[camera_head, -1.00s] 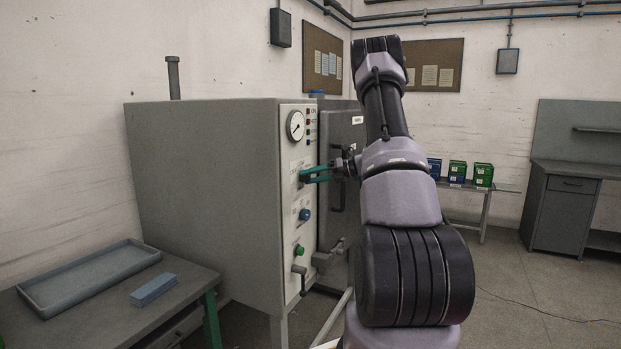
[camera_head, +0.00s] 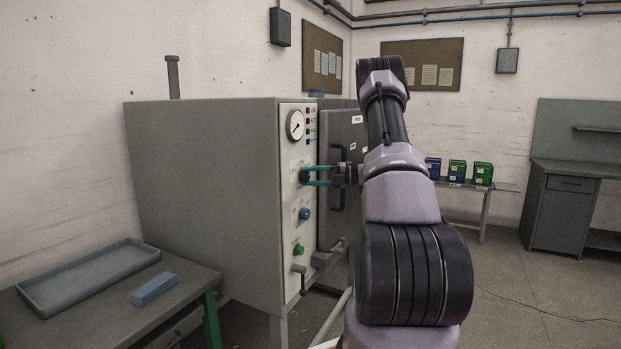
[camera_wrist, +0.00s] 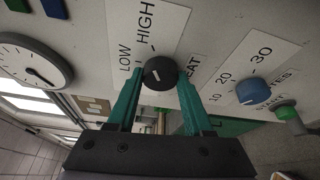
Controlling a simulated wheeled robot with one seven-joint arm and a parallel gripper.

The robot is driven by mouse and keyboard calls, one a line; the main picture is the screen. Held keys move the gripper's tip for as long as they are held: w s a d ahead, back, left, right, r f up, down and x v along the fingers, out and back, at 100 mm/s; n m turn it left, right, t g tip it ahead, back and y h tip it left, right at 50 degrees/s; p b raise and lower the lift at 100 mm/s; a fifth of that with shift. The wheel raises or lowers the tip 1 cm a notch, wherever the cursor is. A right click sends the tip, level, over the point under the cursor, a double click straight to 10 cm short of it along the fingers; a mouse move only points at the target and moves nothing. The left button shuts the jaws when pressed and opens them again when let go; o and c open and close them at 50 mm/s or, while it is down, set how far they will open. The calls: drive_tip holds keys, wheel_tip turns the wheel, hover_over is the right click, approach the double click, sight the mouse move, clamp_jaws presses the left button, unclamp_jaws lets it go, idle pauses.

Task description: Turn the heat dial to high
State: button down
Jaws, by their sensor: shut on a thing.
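The heat dial (camera_wrist: 160,72) is a black round knob on the pale front panel, beside a plate (camera_wrist: 133,40) marked LOW and HIGH and the word HEAT. In the wrist view its small white mark shows, but I cannot tell surely which label it points to. My gripper (camera_wrist: 160,82) has its two green fingers shut on the dial, one on each side. In the head view my gripper (camera_head: 310,176) reaches the panel from the right, one finger above the other, with the dial (camera_head: 304,176) between the fingertips.
A pressure gauge (camera_head: 295,125) sits above the dial; a blue knob (camera_head: 305,214) and a green button (camera_head: 299,250) are below. The dark door (camera_head: 345,135) and its handle (camera_head: 339,190) stand close by my gripper. A table (camera_head: 110,310) with a tray is at left.

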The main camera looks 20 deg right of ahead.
idle(0.4)
drive_tip(key=shift+c, duration=1.5)
unclamp_jaws()
drive_tip(key=shift+d, duration=0.1)
drive_tip(key=v, duration=1)
drive_tip(key=shift+s+d, duration=0.15)
drive_tip(key=shift+d, duration=0.2)
